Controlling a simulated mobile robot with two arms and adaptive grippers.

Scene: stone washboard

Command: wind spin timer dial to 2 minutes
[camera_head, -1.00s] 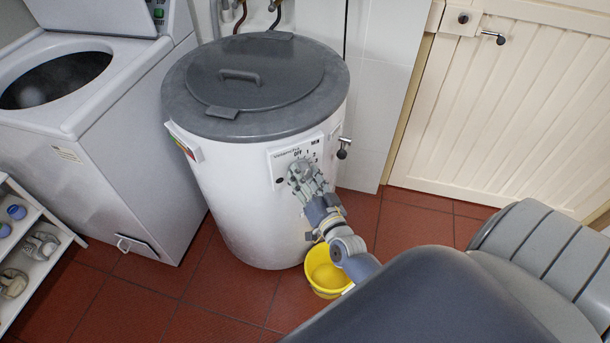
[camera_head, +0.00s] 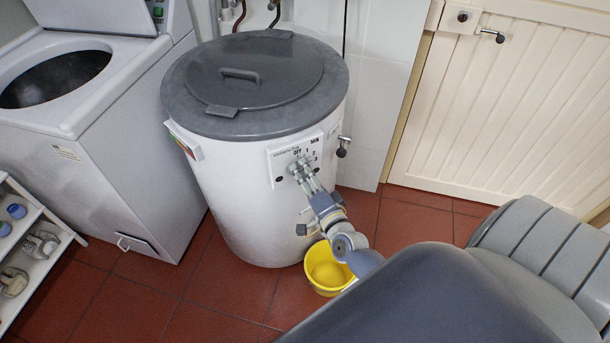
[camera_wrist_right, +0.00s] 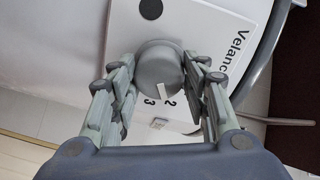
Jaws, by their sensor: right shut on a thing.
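The spin timer dial (camera_wrist_right: 158,66) is a round grey knob on the white control panel (camera_head: 276,166) of the drum-shaped spinner (camera_head: 228,200). In the right wrist view its white pointer mark (camera_wrist_right: 160,89) points toward the printed "2" (camera_wrist_right: 168,102), with "3" beside it. My right gripper (camera_wrist_right: 165,68) is shut on the dial, fingers on both sides of it. In the head view the right gripper (camera_head: 301,168) reaches the panel from below right and hides most of the dial. My left gripper is not in view.
A yellow bucket (camera_head: 318,277) stands on the red tiles under my right forearm. A white washing machine (camera_head: 130,150) is at the left, with a white shelf (camera_head: 48,217) before it. A cream door (camera_head: 510,100) is at the right.

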